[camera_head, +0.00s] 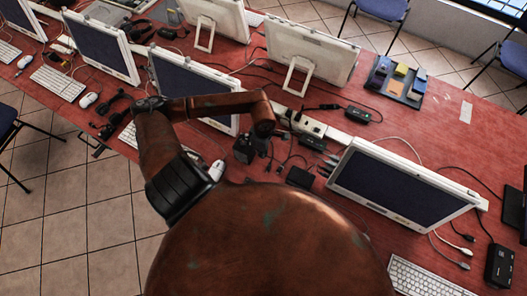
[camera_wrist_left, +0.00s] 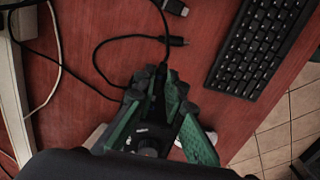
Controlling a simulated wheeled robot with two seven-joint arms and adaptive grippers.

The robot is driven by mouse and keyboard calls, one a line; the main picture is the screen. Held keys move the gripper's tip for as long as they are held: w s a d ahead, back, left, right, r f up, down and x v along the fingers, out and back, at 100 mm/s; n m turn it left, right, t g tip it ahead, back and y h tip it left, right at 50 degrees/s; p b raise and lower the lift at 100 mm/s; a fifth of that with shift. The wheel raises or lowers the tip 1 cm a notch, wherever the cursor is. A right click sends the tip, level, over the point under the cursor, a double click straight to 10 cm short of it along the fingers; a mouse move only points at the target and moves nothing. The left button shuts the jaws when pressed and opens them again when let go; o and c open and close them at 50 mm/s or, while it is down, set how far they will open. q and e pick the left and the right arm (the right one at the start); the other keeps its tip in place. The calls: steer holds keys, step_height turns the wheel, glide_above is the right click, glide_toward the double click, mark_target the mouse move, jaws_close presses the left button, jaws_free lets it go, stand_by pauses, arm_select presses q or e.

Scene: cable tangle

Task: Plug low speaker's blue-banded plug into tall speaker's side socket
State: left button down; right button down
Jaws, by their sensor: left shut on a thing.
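My left gripper (camera_wrist_left: 158,88) shows in the left wrist view with green finger pads, shut on a dark plug (camera_wrist_left: 161,74). A black cable (camera_wrist_left: 120,38) loops from it up and to the left. No blue band can be made out on the plug. In the head view my left arm reaches over the desk, and the gripper (camera_head: 263,143) is small and dark at its end. A black box (camera_head: 243,151) beside it and a low black box (camera_head: 300,178) to its right may be speakers; I cannot tell which. No socket can be made out. My right gripper is not in view.
A black keyboard (camera_wrist_left: 262,45) lies to the right, by the desk edge. In the head view, a white monitor (camera_head: 405,185), adapters (camera_head: 358,114) and a white power strip (camera_head: 308,124) surround the work area.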

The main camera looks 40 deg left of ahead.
arm_select(q)
steer(key=shift+s+a+b, duration=0.25)
steer(key=shift+a+b, duration=0.05)
steer(key=shift+a, duration=0.55)
steer(key=shift+s+a+b, duration=0.25)
steer(key=shift+a, duration=0.55)
stand_by(1.4)
steer(key=c, duration=2.1)
jaws_free()
steer(key=shift+o, duration=1)
steer(key=shift+d, duration=0.1)
